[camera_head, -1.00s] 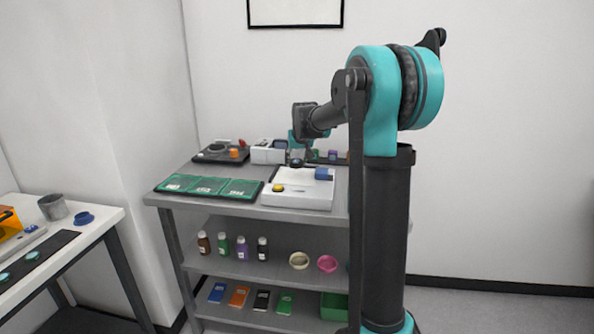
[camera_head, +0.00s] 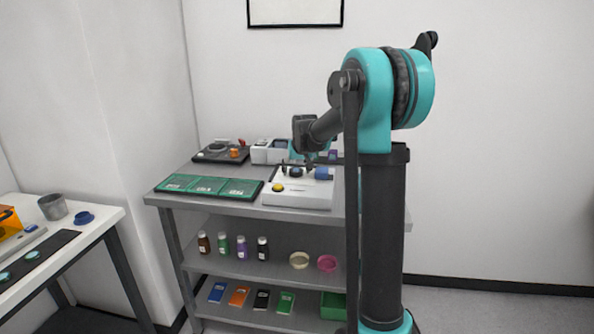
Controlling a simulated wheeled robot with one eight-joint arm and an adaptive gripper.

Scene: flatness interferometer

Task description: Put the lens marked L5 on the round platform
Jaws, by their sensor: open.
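My gripper (camera_head: 297,170) is low over the white instrument (camera_head: 290,201) on the bench top. Its dark fingers are apart. A small dark round piece (camera_head: 296,173) shows between them at the instrument's top; I cannot tell whether it is the round platform or a lens resting there. Two pale teal round lenses, a nearer one (camera_head: 4,277) and a farther one (camera_head: 32,255), lie on a black strip (camera_head: 58,242) on the left table. All markings are too small to read, so I cannot tell which lens is L5.
The instrument carries a yellow knob (camera_head: 278,187) and a blue block (camera_head: 323,173). A green three-part mat (camera_head: 207,186) lies left of it. A black device (camera_head: 220,152) and a white box (camera_head: 262,152) stand behind. Bottles and dishes fill the shelf below.

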